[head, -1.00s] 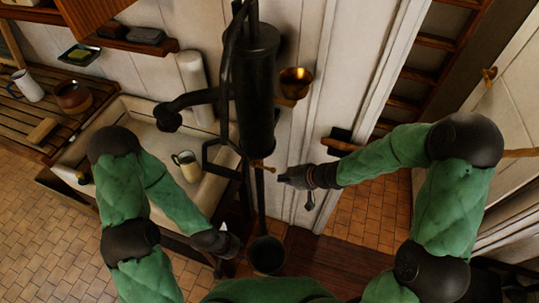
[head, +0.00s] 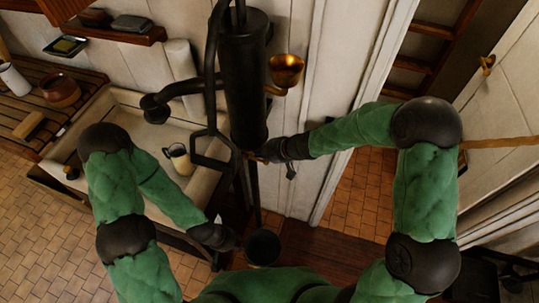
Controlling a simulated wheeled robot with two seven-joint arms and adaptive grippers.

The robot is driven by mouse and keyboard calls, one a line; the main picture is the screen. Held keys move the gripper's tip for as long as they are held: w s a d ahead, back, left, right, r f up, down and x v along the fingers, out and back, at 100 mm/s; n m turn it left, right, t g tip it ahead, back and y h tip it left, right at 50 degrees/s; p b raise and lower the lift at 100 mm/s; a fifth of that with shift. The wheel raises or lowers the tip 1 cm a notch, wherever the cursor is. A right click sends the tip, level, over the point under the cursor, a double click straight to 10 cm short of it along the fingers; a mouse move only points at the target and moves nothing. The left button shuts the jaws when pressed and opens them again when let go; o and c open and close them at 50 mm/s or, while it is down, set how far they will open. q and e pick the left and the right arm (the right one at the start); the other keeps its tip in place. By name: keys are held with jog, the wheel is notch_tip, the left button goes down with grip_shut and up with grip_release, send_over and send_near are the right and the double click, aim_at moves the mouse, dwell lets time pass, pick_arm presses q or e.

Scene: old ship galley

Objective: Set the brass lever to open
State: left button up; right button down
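The brass lever (head: 249,154) is a small piece of brass low on the black upright pump cylinder (head: 243,85). My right gripper (head: 259,155) is right at it, coming from the right. The gripper's tip hides most of the lever. I cannot tell whether the fingers touch it or are closed on it, nor which way the lever is set. My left gripper (head: 234,241) hangs low beside the dark bucket (head: 264,248), away from the lever. Its fingers are too dark and small to read.
A pale sink (head: 125,112) with a mug (head: 180,159) in it lies left of the pump. The pump's black handle and pipes crowd the lever's left side. A brass cup (head: 286,70) sticks out at the pump's right. A doorway stands open at the right.

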aim_at(253, 159)
jog(key=f, duration=0.1)
jog(key=f+b, duration=0.1)
jog(key=f, duration=0.1)
jog(key=shift+w+f, duration=0.5)
jog(key=shift+f, duration=0.1)
jog(key=shift+s, duration=0.1)
jog(key=shift+b, duration=0.3)
